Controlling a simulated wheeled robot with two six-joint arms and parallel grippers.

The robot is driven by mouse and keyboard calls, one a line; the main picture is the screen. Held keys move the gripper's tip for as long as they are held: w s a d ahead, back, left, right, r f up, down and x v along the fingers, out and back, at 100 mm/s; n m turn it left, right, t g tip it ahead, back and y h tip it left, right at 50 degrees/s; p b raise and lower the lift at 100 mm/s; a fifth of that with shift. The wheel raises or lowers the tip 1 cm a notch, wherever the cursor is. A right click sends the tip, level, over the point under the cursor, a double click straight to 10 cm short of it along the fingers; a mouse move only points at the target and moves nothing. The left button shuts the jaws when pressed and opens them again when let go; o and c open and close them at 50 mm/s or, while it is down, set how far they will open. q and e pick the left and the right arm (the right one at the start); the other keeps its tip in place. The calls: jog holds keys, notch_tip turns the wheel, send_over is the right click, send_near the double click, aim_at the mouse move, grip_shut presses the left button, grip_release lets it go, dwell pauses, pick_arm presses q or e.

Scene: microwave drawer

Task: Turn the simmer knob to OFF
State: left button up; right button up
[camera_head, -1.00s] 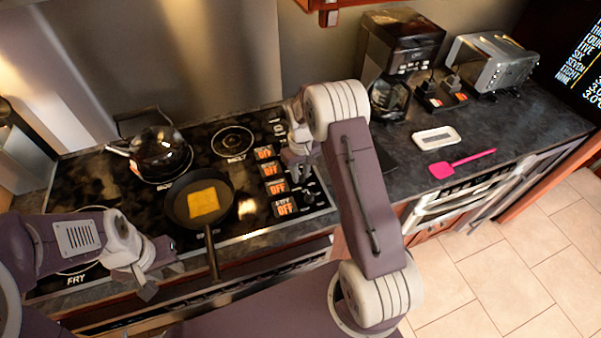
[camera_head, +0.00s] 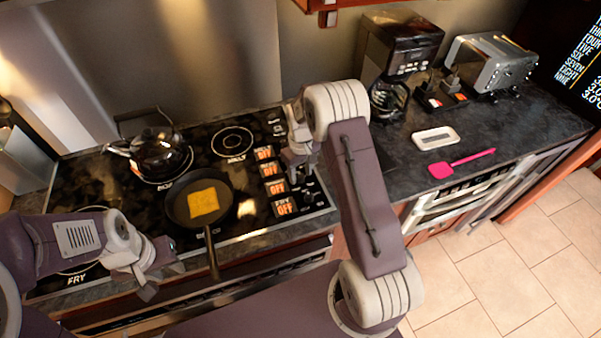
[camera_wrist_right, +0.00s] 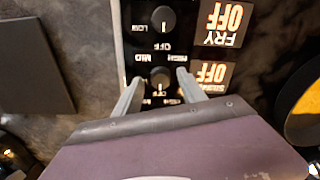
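The simmer knob (camera_wrist_right: 160,77) is a round black knob on the stove's control strip in the right wrist view. Beside it an orange display (camera_wrist_right: 215,76) reads OFF, upside down, with SIMMER partly visible. A pale mark shows at the knob's lower edge. My right gripper (camera_wrist_right: 158,78) is open, with one finger on each side of the knob and a small gap visible on each side. In the head view my right gripper (camera_head: 300,172) is over the control strip and hides this knob. My left gripper (camera_head: 160,277) is low at the stove's front left; its finger opening is unclear.
The fry knob (camera_wrist_right: 163,19) and its OFF display (camera_wrist_right: 221,23) are close beside. A pan (camera_head: 180,219) with a yellow slice and a kettle (camera_head: 160,152) stand on the stove. A pink spatula (camera_head: 460,163) and white dish (camera_head: 435,138) lie on the right counter.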

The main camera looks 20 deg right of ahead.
aim_at(300, 176)
jog(key=shift+r, duration=0.2)
notch_tip(300, 176, up, 9)
jog(key=b, duration=0.1)
jog(key=shift+f, duration=0.15)
jog(key=shift+a, duration=0.1)
